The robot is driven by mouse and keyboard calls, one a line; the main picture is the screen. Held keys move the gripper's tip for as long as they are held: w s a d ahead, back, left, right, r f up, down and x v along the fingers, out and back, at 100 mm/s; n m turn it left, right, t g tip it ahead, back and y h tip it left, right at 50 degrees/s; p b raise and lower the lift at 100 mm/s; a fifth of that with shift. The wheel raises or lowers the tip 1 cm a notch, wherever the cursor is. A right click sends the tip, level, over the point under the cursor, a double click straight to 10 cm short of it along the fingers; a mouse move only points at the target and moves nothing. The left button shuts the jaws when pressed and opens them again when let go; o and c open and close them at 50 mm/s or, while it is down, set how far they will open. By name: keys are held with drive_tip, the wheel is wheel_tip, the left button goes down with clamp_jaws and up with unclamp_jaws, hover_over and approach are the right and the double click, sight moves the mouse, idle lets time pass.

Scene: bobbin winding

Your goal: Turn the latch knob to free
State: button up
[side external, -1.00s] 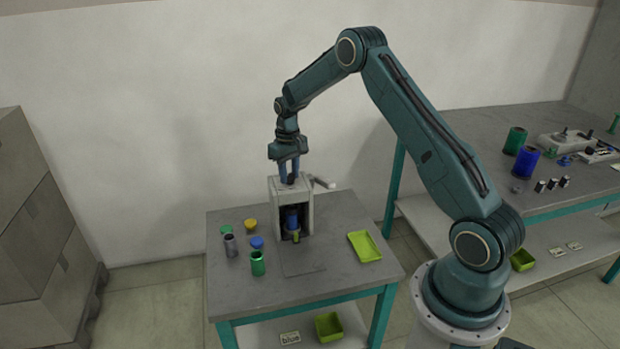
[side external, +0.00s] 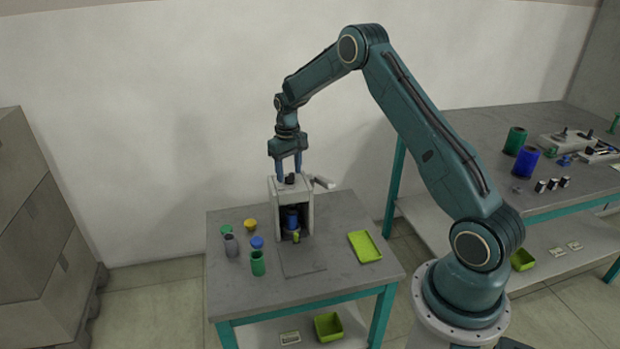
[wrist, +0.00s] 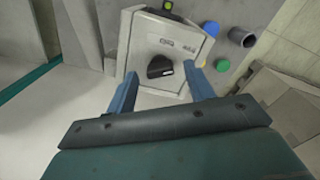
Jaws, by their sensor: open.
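The black latch knob (side external: 291,178) stands on top of the pale grey winder housing (side external: 308,215). In the wrist view the knob (wrist: 159,67) lies between my fingertips, with its longer end towards the right, beside two small labels whose text is too small to read. My gripper (side external: 289,173) points down over the housing top and is open. In the wrist view clear gaps show between the knob and both fingers of my gripper (wrist: 161,82). A blue bobbin (side external: 292,218) sits inside the open front of the housing.
A crank handle (side external: 323,182) sticks out at the housing's right. Several small green, yellow, blue and grey pots and spools (side external: 258,263) stand at left on the grey table (side external: 345,292). A lime tray (side external: 364,246) lies at right.

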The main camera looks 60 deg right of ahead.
sight(289, 174)
wheel_tip(289, 174, up, 13)
idle(0.6)
drive_tip(key=s+a+r+n+t, duration=0.2)
drive_tip(key=s+a+r+t, duration=0.1)
drive_tip(key=s+a+r, duration=1.15)
drive_tip(key=s+a+f+t, duration=0.1)
drive_tip(key=s+a, duration=0.1)
drive_tip(key=s, duration=0.4)
drive_tip(key=s+a+f, duration=0.1)
drive_tip(key=s+a, duration=0.2)
drive_tip(key=s, duration=0.3)
drive_tip(key=s+a+f+n+t, duration=0.1)
drive_tip(key=s+a, duration=0.2)
drive_tip(key=s, duration=0.3)
drive_tip(key=shift+s+t, duration=0.15)
drive_tip(key=shift+t, duration=0.15)
